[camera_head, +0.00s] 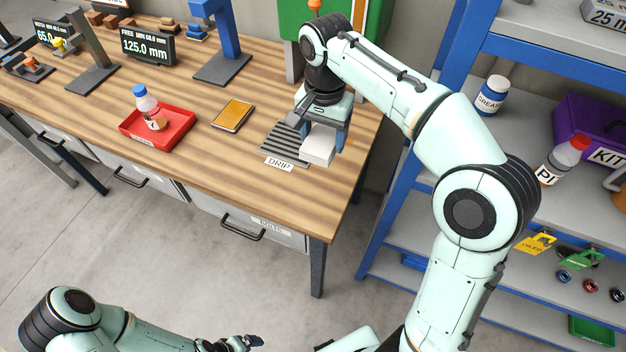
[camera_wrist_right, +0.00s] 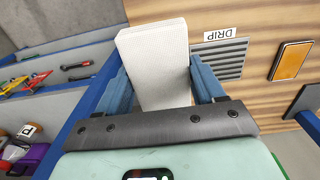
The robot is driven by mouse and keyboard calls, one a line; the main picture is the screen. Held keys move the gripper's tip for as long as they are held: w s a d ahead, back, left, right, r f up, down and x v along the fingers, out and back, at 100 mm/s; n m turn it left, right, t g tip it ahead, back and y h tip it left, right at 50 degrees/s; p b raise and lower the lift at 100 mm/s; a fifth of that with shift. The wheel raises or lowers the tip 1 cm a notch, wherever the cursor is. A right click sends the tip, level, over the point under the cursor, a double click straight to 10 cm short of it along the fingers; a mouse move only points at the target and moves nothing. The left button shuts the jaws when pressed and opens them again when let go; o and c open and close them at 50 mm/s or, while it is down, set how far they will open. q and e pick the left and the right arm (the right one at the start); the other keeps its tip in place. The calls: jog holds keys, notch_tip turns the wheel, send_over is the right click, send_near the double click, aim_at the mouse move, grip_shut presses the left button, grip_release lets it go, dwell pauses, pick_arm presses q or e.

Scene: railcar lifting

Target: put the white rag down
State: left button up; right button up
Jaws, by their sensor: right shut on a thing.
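The white rag (camera_head: 318,146) is a folded, block-like cloth at the right end of the bench. My right gripper (camera_head: 325,135) is shut on it from above. In the right wrist view the rag (camera_wrist_right: 155,62) sits between the two blue fingers (camera_wrist_right: 160,88). The rag is at the right edge of the dark slatted drip tray (camera_head: 283,143), partly over it in the head view. I cannot tell whether its underside touches the bench. My left gripper (camera_head: 238,344) is low at the bottom edge, away from the bench, and its jaws are unclear.
A yellow-orange pad (camera_head: 233,115) lies left of the drip tray. A red tray (camera_head: 150,136) with a blue-capped bottle (camera_head: 150,108) stands further left. Blue-framed shelves (camera_head: 440,160) stand right of the bench. Bare wood (camera_head: 230,170) shows along the front.

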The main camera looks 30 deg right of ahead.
notch_tip(320, 180, down, 6)
jog(key=s+f+b, duration=0.1)
jog(key=b, duration=0.1)
send_over(322, 197)
notch_tip(322, 197, down, 7)
jog(key=shift+f+b, duration=0.1)
jog(key=shift+b, duration=0.2)
pick_arm(q)
jog(key=shift+s+f+b, duration=0.15)
jog(key=shift+s+f, duration=0.65)
jog(key=shift+f, duration=0.25)
jog(key=shift+s+f+b, duration=0.15)
jog(key=shift+s+f, duration=0.65)
jog(key=shift+f, duration=0.25)
pick_arm(e)
jog(key=shift+f, duration=2.65)
jog(key=shift+f, duration=0.1)
pick_arm(q)
jog(key=shift+f, duration=0.1)
pick_arm(e)
jog(key=o, duration=0.9)
jog(key=shift+o, duration=0.2)
